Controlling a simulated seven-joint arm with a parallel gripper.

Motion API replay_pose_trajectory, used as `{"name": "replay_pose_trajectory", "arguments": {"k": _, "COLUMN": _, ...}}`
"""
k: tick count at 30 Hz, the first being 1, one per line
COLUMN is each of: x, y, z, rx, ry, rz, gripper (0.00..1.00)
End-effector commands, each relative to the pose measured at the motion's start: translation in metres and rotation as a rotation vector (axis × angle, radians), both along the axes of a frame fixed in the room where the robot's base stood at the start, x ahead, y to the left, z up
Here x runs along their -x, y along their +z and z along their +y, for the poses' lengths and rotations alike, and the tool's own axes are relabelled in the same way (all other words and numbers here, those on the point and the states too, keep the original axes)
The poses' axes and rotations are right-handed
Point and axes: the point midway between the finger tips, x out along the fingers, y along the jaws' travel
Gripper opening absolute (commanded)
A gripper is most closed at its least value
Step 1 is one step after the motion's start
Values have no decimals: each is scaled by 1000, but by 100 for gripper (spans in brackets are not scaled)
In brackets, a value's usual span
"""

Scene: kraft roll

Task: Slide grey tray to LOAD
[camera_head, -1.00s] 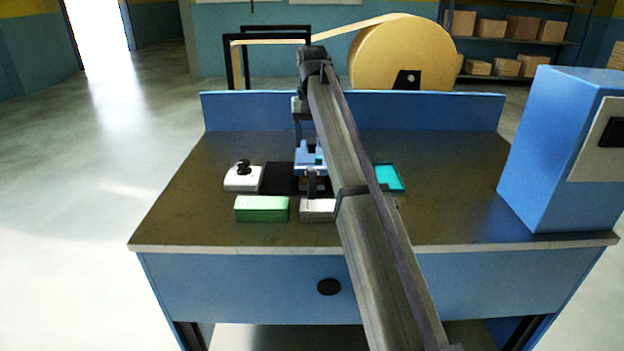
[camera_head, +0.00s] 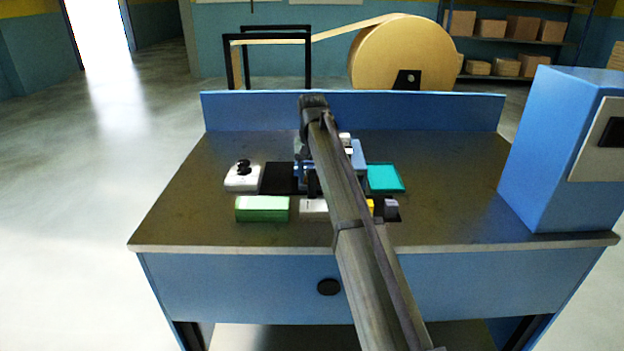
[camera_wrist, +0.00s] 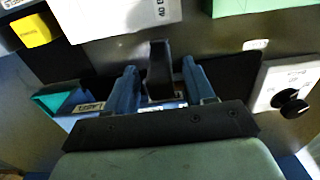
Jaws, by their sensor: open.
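I cannot clearly make out the grey tray; my gripper and arm cover much of the middle of the bench. My gripper (camera_wrist: 159,68) is open, with its two blue fingers pointing down at the black strip (camera_wrist: 235,72). A dark upright tab (camera_wrist: 158,70) stands between the fingers, with gaps visible on both sides; whether it belongs to the tray I cannot tell. In the head view my gripper (camera_head: 309,180) is low at the black strip (camera_head: 277,179), partly behind my arm. A small white label (camera_wrist: 89,106) lies beside the fingers; I cannot read it surely.
A white box with a black knob (camera_head: 242,178) stands left, a green box (camera_head: 262,209) and white box (camera_head: 313,208) in front. The bench's far left is clear.

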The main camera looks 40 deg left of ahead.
Motion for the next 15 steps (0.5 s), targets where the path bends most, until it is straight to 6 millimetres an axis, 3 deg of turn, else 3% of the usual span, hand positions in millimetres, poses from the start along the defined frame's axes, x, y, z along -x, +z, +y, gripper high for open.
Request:
{"name": "replay_pose_trajectory", "arguments": {"k": 6, "x": 0, "y": -14, "z": 0, "rx": -1, "ry": 0, "rz": -1, "gripper": 53}}
{"name": "replay_pose_trajectory", "arguments": {"k": 15, "x": 0, "y": -16, "z": 0, "rx": -1, "ry": 0, "rz": -1, "gripper": 53}}
